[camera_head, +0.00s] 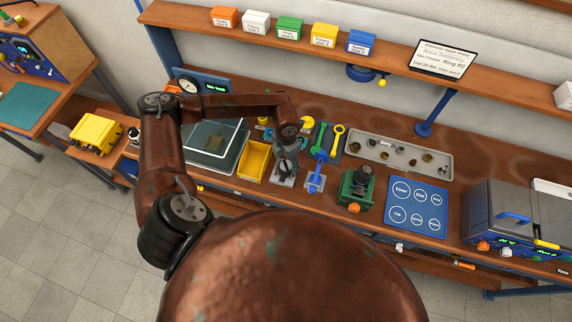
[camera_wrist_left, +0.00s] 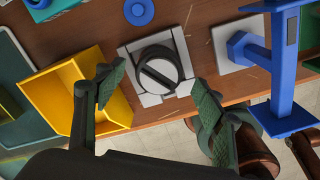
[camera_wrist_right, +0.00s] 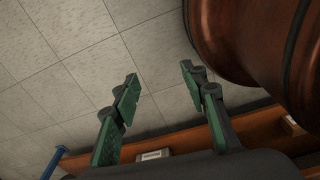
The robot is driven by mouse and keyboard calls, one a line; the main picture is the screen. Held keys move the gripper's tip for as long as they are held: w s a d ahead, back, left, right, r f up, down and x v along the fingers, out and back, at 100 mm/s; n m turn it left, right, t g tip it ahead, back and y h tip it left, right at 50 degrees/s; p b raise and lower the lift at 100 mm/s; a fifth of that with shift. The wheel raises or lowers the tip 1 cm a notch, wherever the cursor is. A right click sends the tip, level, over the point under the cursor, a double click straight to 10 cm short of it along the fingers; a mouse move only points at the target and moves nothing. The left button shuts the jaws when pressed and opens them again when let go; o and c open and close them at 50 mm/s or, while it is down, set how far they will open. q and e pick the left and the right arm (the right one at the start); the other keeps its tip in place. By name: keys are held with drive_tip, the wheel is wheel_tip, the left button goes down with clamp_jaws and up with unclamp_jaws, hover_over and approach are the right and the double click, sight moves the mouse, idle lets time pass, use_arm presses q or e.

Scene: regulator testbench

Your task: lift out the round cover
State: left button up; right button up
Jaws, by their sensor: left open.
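The round cover (camera_wrist_left: 158,74) is a dark disc with a raised bar across it, seated on a light grey square fixture (camera_wrist_left: 128,54) in the left wrist view. In the head view the fixture (camera_head: 284,180) is partly hidden beneath my left gripper (camera_head: 286,158). My left gripper is open and empty, pointing down over the fixture. In the left wrist view its fingers (camera_wrist_left: 157,84) show on either side of the cover, apart from it as far as I can tell. My right gripper (camera_wrist_right: 160,75) is open and empty over the tiled floor, outside the head view.
A yellow bin (camera_head: 254,161) stands left of the fixture and a blue stand (camera_head: 315,180) close on its right. A green device (camera_head: 356,190), a grey parts tray (camera_head: 400,155) and a blue marked mat (camera_head: 416,203) lie further right. A shelf with coloured boxes runs above the bench.

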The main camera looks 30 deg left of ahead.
sight(286, 167)
use_arm(q)
wheel_tip(286, 167, down, 3)
drive_tip(key=shift+a+r, duration=0.1)
drive_tip(key=shift+r, duration=0.1)
drive_tip(key=c, duration=0.9)
drive_tip(key=shift+c, duration=1.2)
use_arm(e)
drive_tip(key=shift+w+r, duration=0.45)
drive_tip(key=shift+w, duration=0.3)
